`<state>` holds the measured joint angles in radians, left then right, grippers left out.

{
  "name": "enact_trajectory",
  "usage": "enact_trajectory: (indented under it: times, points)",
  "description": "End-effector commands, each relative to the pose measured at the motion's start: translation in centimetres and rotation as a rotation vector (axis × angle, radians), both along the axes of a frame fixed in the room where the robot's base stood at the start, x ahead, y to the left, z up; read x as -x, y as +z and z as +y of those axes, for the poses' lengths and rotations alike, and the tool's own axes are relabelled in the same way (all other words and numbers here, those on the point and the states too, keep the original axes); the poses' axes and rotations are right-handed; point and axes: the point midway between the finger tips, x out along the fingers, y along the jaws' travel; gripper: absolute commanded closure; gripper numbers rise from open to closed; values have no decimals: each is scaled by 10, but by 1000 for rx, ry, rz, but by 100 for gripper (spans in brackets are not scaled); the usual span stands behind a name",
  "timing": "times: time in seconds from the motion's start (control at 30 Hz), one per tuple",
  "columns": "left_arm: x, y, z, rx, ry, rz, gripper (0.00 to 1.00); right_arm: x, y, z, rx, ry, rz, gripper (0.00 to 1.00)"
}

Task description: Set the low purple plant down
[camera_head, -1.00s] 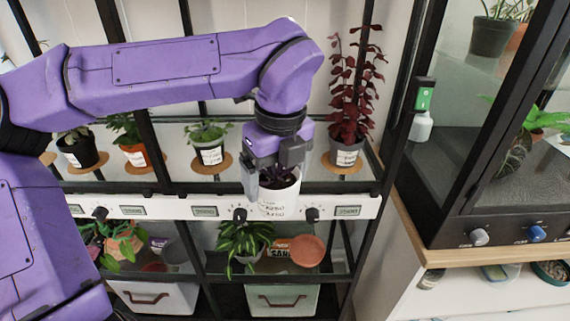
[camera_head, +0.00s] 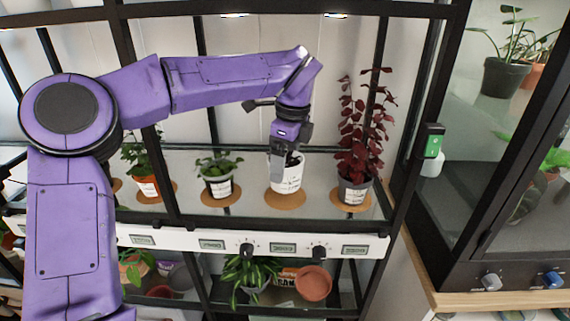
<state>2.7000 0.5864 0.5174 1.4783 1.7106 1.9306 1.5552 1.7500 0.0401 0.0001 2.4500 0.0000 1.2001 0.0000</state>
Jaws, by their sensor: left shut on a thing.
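The low purple plant is in a white pot (camera_head: 289,177) with dark writing on it. Only a little dark foliage shows, as my gripper hides most of it. My left gripper (camera_head: 284,161) comes down from above and is shut on the pot's rim. The pot is upright over a round cork mat (camera_head: 285,203) on the upper glass shelf. Its base looks on or very close to the mat; I cannot tell if they touch. My right gripper is out of view.
A tall dark-red plant (camera_head: 358,148) stands close on the right in a grey pot (camera_head: 352,190). A green plant (camera_head: 218,184) stands on its own mat to the left. Black shelf posts frame the shelf, and a white rail (camera_head: 180,241) with knobs runs along its front.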

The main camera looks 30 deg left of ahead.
Motion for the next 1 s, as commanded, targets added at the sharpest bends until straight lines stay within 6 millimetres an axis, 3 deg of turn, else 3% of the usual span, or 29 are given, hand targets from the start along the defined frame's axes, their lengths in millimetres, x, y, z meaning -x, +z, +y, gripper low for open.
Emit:
enact_trajectory:
  times: [0.03,0.23,0.63,0.67,0.87,1.0]
  points:
    - [-7,3,5,-2,3,1,54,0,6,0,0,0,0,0]
    - [-7,-33,5,0,-1,-1,54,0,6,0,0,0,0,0]
    - [-7,-41,5,0,0,-2,54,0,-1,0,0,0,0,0]
    - [-7,-39,5,0,0,-1,1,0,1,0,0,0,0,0]
    - [-7,-39,5,0,0,0,0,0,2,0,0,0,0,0]
    - [-7,-28,4,-2,1,-4,0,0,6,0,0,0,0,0]
